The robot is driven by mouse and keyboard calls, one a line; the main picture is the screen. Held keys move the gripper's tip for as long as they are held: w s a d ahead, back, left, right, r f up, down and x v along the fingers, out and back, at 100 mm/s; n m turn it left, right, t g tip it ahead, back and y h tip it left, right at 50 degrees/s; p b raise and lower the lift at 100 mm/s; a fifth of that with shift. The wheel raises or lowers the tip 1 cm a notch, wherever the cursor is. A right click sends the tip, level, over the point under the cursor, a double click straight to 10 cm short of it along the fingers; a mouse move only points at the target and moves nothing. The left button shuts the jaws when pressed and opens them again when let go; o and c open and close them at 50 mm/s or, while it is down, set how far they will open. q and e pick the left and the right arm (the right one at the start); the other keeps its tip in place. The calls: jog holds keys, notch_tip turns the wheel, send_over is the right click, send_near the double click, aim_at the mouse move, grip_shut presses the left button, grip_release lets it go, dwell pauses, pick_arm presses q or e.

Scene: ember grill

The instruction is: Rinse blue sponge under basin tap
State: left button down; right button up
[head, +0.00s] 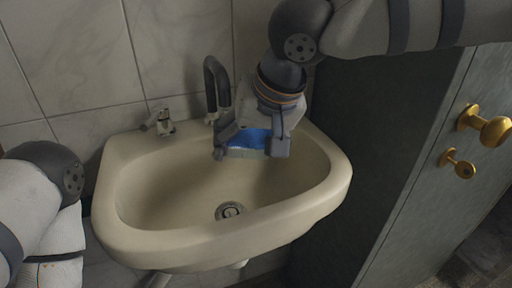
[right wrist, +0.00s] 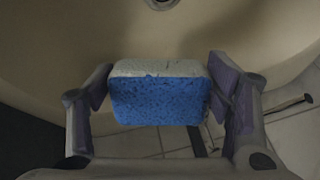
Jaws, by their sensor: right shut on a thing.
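The blue sponge (head: 256,138), with a pale layer on one side, is held over the back right part of the cream basin (head: 165,240). My right gripper (head: 250,150) is shut on it, reaching down from the upper right. In the right wrist view the sponge (right wrist: 160,100) sits between the two fingers (right wrist: 160,108). The basin tap has a dark curved spout (head: 213,80) at the back, just left of my right gripper. Its outlet is partly hidden by the gripper. No water stream can be made out. My left arm is at the left edge, its gripper out of view.
A small metal tap handle (head: 160,122) stands on the basin's back left ledge. The drain (head: 229,210) is at the basin's bottom, and the bowl is otherwise empty. Tiled wall (head: 70,50) lies behind.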

dwell(0.4)
jog(key=shift+s+d+r, duration=0.1)
jog(key=shift+s+d+r+p, duration=0.1)
jog(key=shift+s+d+p, duration=0.25)
jog(key=shift+s, duration=0.25)
jog(key=shift+s+d+r+p, duration=0.1)
jog(key=shift+s+d+p, duration=0.15)
jog(key=shift+s, duration=0.3)
pick_arm(q)
jog(key=shift+w+r+t, duration=0.3)
jog(key=shift+w+r, duration=0.3)
jog(key=shift+w, duration=0.05)
pick_arm(e)
jog(key=s+d, duration=0.1)
jog(key=s, duration=0.2)
jog(key=s+d, duration=0.1)
jog(key=shift+s+d+f, duration=0.2)
jog(key=shift+d+f, duration=0.05)
jog(key=shift+d, duration=0.1)
jog(key=shift+s+d+r, duration=0.4)
jog(key=shift+s+r, duration=0.25)
jog(key=shift+s, duration=0.05)
jog(key=shift+s+d+r, duration=0.45)
jog(key=shift+s+r, duration=0.25)
jog(key=shift+s, duration=0.05)
jog(key=shift+s+d+r, duration=0.4)
jog(key=shift+s+r, duration=0.25)
jog(key=shift+s, duration=0.05)
